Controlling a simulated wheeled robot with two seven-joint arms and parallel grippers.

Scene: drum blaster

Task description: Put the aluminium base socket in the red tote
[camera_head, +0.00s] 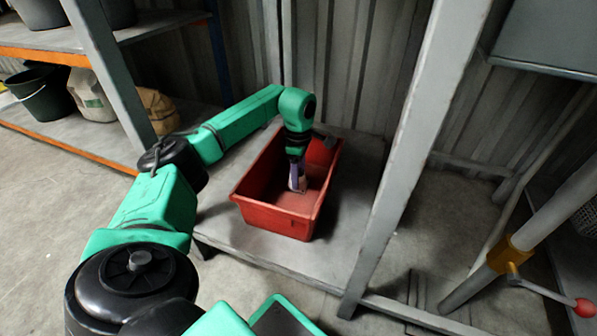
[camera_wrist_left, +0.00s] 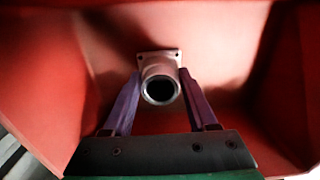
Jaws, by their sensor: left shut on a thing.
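The red tote (camera_head: 277,217) stands on a low grey shelf, and my left arm reaches down into it. My left gripper (camera_head: 298,186) is inside the tote, pointing down. In the left wrist view, its two purple fingers (camera_wrist_left: 160,92) are shut on the aluminium base socket (camera_wrist_left: 160,68), a pale metal piece with a square flange and a round dark opening. The tote's red walls (camera_wrist_left: 45,75) surround the socket in that view. I cannot tell whether the socket touches the tote floor. My right gripper is not in view.
A grey upright post (camera_head: 408,150) stands just right of the tote. Bare shelf (camera_head: 250,242) lies in front of it. A rack at the left holds a dark bucket (camera_head: 42,98) and a pale sack (camera_head: 90,95). A stand with a red-knobbed handle (camera_head: 584,307) is at the right.

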